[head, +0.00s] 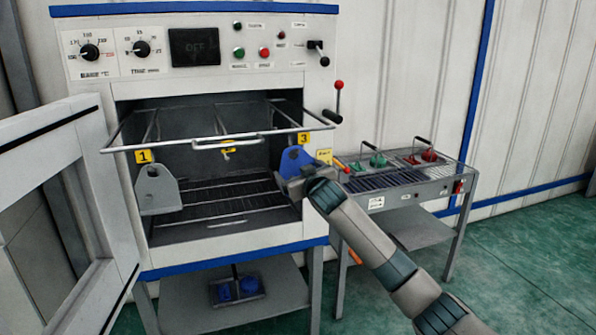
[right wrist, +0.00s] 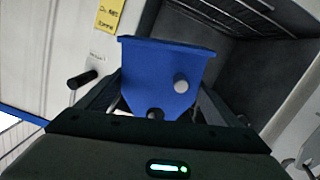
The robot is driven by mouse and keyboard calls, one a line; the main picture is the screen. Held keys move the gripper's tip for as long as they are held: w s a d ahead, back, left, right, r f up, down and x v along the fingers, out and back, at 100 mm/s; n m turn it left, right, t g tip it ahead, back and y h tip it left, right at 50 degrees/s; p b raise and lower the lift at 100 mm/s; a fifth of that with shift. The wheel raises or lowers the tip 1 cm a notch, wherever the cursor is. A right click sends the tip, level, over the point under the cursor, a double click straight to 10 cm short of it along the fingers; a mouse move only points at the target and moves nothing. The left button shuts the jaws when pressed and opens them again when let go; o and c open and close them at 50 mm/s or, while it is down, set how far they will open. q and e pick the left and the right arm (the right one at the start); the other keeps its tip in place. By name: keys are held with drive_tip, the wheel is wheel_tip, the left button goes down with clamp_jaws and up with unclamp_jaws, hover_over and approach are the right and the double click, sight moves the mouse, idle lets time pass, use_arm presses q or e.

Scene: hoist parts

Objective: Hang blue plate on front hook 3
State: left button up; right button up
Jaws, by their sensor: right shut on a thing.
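The blue plate (head: 293,159) is upright just below the yellow label 3 (head: 303,138), at the right end of the hanging frame's front bar (head: 225,140). My right gripper (head: 306,177) is shut on it from the front right. In the right wrist view the blue plate (right wrist: 165,72) stands between the fingers of my right gripper (right wrist: 157,108), with a round grey peg on its face. Hook 3 itself is hidden, so I cannot tell whether the plate touches it. My left gripper is not in view.
A grey plate (head: 157,188) hangs under label 1 (head: 143,156). Label 2 (head: 228,147) is mid-bar. The oven's open door (head: 60,190) stands at the left. A side table (head: 400,183) with red and green parts is at the right. A lever (head: 334,114) sticks out near label 3.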

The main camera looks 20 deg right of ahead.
drive_tip(key=shift+r, duration=0.2)
drive_tip(key=o, duration=1.7)
drive_tip(key=shift+s+f, duration=0.1)
drive_tip(key=shift+f, duration=0.15)
use_arm(q)
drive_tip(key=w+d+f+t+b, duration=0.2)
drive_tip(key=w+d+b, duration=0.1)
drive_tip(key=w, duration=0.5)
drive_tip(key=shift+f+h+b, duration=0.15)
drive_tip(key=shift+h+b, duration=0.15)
drive_tip(key=shift+b, duration=0.5)
use_arm(e)
drive_tip(key=shift+s+r, duration=0.45)
drive_tip(key=shift+s, duration=2.45)
drive_tip(key=shift+s+r, duration=0.4)
drive_tip(key=shift+s, duration=2.45)
drive_tip(key=shift+s+r, duration=0.45)
drive_tip(key=shift+s, duration=2.45)
